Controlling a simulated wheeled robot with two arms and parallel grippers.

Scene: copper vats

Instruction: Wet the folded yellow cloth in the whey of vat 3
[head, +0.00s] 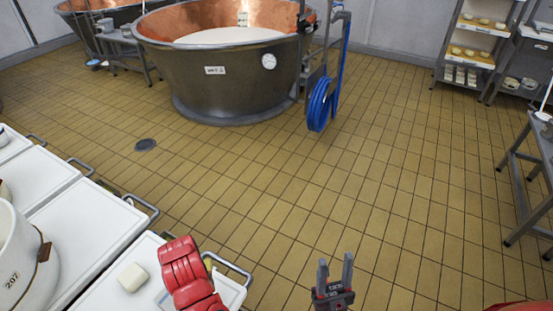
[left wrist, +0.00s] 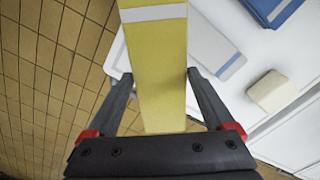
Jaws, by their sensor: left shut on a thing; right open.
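The folded yellow cloth (left wrist: 163,60), with a white stripe, is between the fingers of my left gripper (left wrist: 160,76) in the left wrist view. My left gripper is shut on it. In the head view my red left arm hides most of that gripper, and only a sliver of yellow (head: 207,264) shows. A large vat (head: 235,85) with a copper inside stands across the floor, holding pale whey (head: 230,36). Its small label is too small to read surely. My right gripper (head: 335,264) is open and empty over the floor.
White-topped tables (head: 85,225) at left carry a pale block (head: 132,277) and a white pail (head: 22,260). A blue hose (head: 320,105) hangs right of the vat. Tiled floor between is clear.

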